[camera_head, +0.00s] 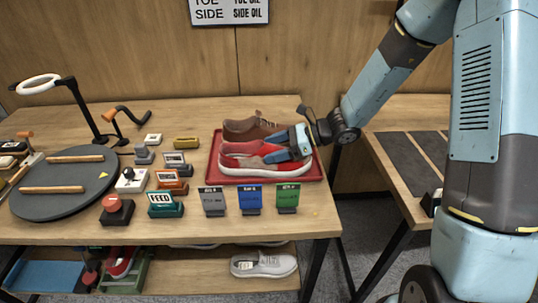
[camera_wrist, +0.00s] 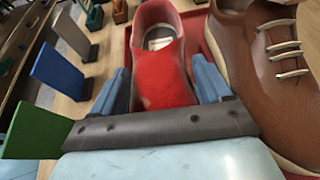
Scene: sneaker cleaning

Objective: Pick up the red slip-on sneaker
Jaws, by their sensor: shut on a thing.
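The red slip-on sneaker (camera_head: 240,161) has a white sole and is in the red tray (camera_head: 222,178) on the wooden table. My gripper (camera_head: 276,154) reaches in from the right and is shut on the sneaker. In the wrist view the red sneaker (camera_wrist: 164,75) sits between the two blue fingers of my gripper (camera_wrist: 163,86), one on each side. The fingers hide part of its sides, and I cannot tell whether its sole is clear of the tray. A brown laced sneaker (camera_head: 240,128) lies just behind it, and appears close on the right in the wrist view (camera_wrist: 240,55).
Grey, blue and green cards (camera_head: 250,199) stand in front of the tray. Stamps, a dark round turntable (camera_head: 60,190) and a ring lamp (camera_head: 40,84) fill the left side. A pale sneaker (camera_head: 263,264) is on the shelf below. A second table (camera_head: 395,190) stands at right.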

